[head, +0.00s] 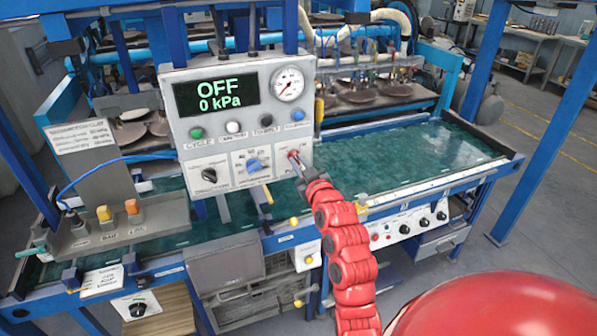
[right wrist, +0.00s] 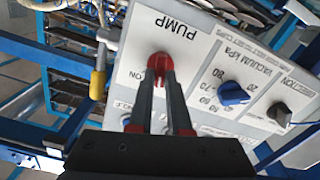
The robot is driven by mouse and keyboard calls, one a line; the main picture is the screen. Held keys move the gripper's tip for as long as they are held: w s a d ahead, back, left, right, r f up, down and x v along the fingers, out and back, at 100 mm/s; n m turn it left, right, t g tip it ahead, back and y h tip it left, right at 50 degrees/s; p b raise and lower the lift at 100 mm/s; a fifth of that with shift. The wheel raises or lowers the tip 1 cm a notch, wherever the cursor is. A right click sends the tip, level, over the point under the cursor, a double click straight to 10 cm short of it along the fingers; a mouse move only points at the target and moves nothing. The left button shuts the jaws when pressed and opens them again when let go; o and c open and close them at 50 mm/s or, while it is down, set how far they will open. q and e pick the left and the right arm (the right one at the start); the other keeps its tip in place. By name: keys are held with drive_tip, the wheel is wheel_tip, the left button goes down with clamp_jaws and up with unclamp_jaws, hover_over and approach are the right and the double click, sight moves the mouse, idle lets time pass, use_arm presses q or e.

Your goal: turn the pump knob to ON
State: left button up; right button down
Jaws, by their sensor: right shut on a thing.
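The control panel (head: 238,125) has a dark display (head: 217,93) reading OFF and 0 kPa in green. The red pump knob (head: 293,155) is at the panel's lower right. My right gripper (head: 298,172) reaches up to it from below. In the right wrist view the panel appears turned over, with the label PUMP above the red knob (right wrist: 158,64) and an ON mark beside it. The fingers of my right gripper (right wrist: 160,82) are shut on the knob and partly hide it. The knob's exact angle is hard to tell. My left gripper is not in view.
A blue selector knob (head: 254,165) and a black selector knob (head: 209,174) are left of the pump knob. Coloured buttons (head: 233,127) sit under the display, with a round gauge (head: 287,83) beside it. A green worktable (head: 420,150) lies behind on the right.

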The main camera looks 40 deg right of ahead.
drive_tip(key=m+b, duration=0.2)
drive_tip(key=m, duration=0.1)
drive_tip(key=shift+d+f, duration=0.15)
drive_tip(key=m+b, duration=0.1)
drive_tip(key=m, duration=0.1)
drive_tip(key=shift+m, duration=0.4)
drive_tip(key=m+b, duration=0.1)
drive_tip(key=m, duration=0.2)
drive_tip(key=shift+s+d+m+b, duration=0.15)
drive_tip(key=shift+m+b, duration=0.15)
drive_tip(key=shift+m, duration=1.4)
drive_tip(key=c, duration=0.9)
unclamp_jaws()
drive_tip(key=shift+o, duration=0.2)
